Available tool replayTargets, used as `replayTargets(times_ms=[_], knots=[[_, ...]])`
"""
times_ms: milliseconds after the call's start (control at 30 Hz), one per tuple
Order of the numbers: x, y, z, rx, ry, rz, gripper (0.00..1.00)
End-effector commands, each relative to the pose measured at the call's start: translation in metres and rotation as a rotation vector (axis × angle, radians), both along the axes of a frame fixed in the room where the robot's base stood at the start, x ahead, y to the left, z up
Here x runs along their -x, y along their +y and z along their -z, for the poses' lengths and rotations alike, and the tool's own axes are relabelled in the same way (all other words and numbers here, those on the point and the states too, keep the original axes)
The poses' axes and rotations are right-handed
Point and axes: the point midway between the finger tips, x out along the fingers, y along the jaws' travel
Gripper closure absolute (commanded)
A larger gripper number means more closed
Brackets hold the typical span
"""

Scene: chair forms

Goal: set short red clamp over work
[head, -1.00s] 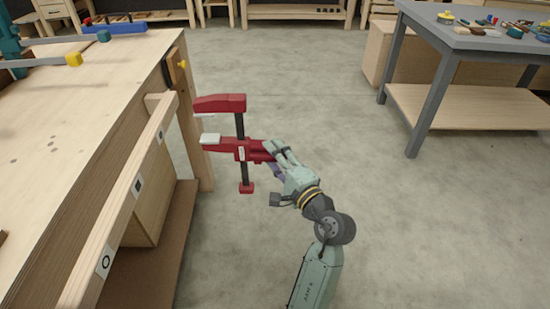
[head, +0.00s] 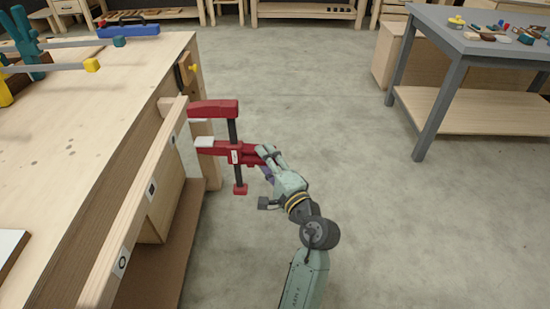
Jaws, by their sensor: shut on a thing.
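The short red clamp (head: 222,148) is held sideways beside the workbench, its dark bar upright and its two jaws pointing left toward the bench edge. A pale pad shows on the lower jaw, and there is a gap between the jaws. My gripper (head: 264,158) is shut on the clamp's handle end, on its right side. The workbench (head: 110,110) fills the left, with a pale rail (head: 140,205) along its near side. The jaw tips appear next to the rail's far end; I cannot tell whether they touch it. A white-topped board (head: 12,248) shows partly at the left edge.
Long bar clamps with a yellow end (head: 92,65) and a teal end (head: 119,42) lie across the bench. A blue toolbox (head: 128,29) stands at its far end. A grey table (head: 480,40) with small tools is at right. The floor between is clear.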

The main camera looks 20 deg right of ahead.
Motion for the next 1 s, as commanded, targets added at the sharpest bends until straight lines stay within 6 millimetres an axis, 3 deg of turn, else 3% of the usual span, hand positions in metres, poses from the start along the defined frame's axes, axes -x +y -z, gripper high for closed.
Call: replayTargets(times_ms=[533,1000], knots=[[-0.015,0.053,-0.003,-0.003,-0.003,-0.004,1.00],[-0.021,0.072,-0.001,-0.002,-0.003,-0.001,1.00]])
